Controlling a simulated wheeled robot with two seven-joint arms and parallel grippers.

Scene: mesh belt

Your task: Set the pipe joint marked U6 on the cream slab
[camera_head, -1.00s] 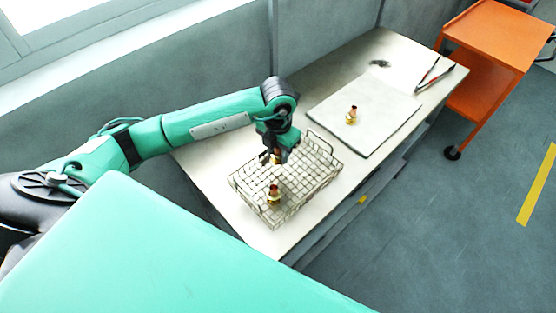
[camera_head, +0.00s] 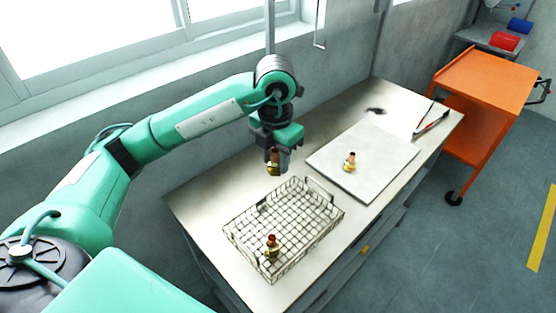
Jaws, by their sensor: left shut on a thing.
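My left gripper (camera_head: 273,163) is shut on a brass and copper pipe joint (camera_head: 274,168), held in the air above the back edge of the wire basket (camera_head: 236,248). A second pipe joint (camera_head: 271,246) stands in the basket near its front. A third pipe joint (camera_head: 350,161) stands upright on the cream slab (camera_head: 378,171), near the slab's middle. No marking on any joint is legible at this size, so I cannot tell which is U6. My right gripper is not in view.
The basket and slab share a pale bench (camera_head: 198,196). Red-handled pliers (camera_head: 430,122) lie beyond the slab's right corner, and a small dark item (camera_head: 376,110) lies behind it. An orange cart (camera_head: 486,75) stands to the right. The slab is bare around its joint.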

